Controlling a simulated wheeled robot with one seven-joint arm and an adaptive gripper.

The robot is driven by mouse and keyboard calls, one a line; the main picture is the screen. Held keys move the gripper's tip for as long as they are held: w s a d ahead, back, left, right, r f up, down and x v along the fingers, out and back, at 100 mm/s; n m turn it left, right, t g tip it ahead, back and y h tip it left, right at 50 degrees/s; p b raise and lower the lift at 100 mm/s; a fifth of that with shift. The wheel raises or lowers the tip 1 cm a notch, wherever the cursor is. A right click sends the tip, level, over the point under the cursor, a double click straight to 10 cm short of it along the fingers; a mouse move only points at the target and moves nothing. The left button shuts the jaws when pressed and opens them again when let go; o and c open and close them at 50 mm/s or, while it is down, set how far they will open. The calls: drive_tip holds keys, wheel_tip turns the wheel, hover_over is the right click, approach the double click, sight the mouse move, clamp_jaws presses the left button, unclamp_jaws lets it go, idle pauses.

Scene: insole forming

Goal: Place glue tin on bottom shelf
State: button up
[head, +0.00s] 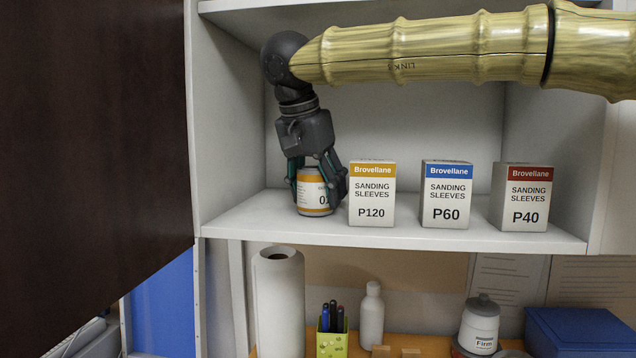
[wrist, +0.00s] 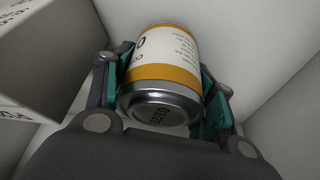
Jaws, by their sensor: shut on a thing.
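The glue tin (head: 313,193) is a small can with a white label and orange-yellow bands, upright at the left end of the bottom shelf (head: 270,219). It appears to touch the shelf, though I cannot be sure from this angle. My gripper (head: 318,186) points down from above with its fingers around the tin's sides, shut on it. In the wrist view the tin (wrist: 165,65) sits between the two teal-padded fingers of my gripper (wrist: 163,95), its metal end facing the camera. The fingers hide parts of its sides in the head view.
Sanding sleeve boxes P120 (head: 372,195), P60 (head: 446,195) and P40 (head: 521,197) stand in a row right of the tin, P120 very close. The cabinet's left wall (head: 228,130) is on the other side. Below are a paper roll (head: 279,300) and a white bottle (head: 372,315).

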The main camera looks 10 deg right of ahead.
drive_tip(key=shift+s+a, duration=0.1)
drive_tip(key=shift+f, duration=0.15)
drive_tip(key=o, duration=0.9)
drive_tip(key=shift+r+b, duration=0.2)
drive_tip(key=shift+b, duration=0.2)
drive_tip(key=shift+r+b, duration=0.2)
drive_tip(key=shift+b, duration=0.15)
drive_tip(key=s+a+b, duration=0.2)
drive_tip(key=s+a, duration=0.1)
drive_tip(key=s+a+b, duration=0.1)
drive_tip(key=s+a, duration=0.1)
drive_tip(key=s+a+b, duration=0.2)
drive_tip(key=s+a, duration=0.1)
drive_tip(key=shift+s+a+r+b, duration=0.3)
drive_tip(key=shift+s+a+b, duration=0.05)
